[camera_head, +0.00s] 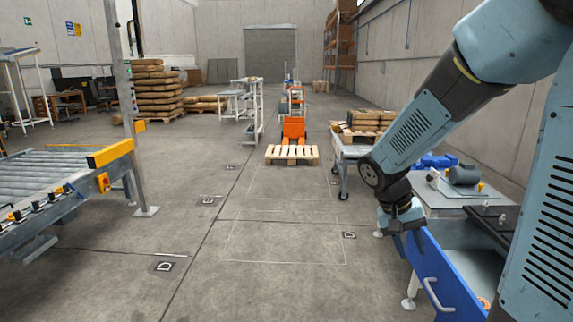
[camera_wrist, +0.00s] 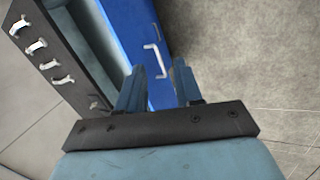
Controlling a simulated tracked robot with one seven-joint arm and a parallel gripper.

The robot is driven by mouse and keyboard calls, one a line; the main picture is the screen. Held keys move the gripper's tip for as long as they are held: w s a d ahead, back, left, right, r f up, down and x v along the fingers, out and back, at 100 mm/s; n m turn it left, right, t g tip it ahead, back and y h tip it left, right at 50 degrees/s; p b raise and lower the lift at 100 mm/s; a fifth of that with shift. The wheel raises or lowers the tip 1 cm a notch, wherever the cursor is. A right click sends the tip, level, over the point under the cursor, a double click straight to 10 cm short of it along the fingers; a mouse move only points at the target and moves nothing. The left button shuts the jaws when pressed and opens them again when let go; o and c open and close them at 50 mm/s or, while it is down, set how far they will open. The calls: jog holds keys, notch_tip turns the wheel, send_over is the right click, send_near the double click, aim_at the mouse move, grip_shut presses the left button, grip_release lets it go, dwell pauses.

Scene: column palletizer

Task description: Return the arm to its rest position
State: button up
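My arm reaches down from the upper right in the head view. My gripper (camera_head: 408,228) hangs beside the left edge of the workbench, close to the open blue drawer (camera_head: 437,272). In the wrist view the two blue fingers of my gripper (camera_wrist: 160,78) stand apart with nothing held between them. The blue drawer front (camera_wrist: 138,30) and its silver handle (camera_wrist: 154,60) show beyond the fingers. I cannot tell the exact distance between the fingertips and the drawer.
The workbench (camera_head: 455,200) carries a grey motor-like part (camera_head: 463,175). A roller conveyor (camera_head: 55,180) stands at the left. An orange pallet truck (camera_head: 294,130) with a wooden pallet (camera_head: 292,154) stands ahead. The marked floor (camera_head: 285,235) in the middle is clear.

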jog(key=s+a+r+n+t+y, duration=0.1)
jog(key=s+a+r+t+y, duration=0.1)
jog(key=s+r, duration=0.4)
jog(key=s+a+r+n+t+y, duration=0.1)
jog(key=s+a+r+t+y, duration=0.1)
jog(key=s+r+t, duration=0.2)
notch_tip(320, 180, up, 4)
jog(key=shift+s+a+r+t+y, duration=0.15)
jog(key=shift+s+a+t+y, duration=0.2)
jog(key=shift+s, duration=0.7)
dwell(0.3)
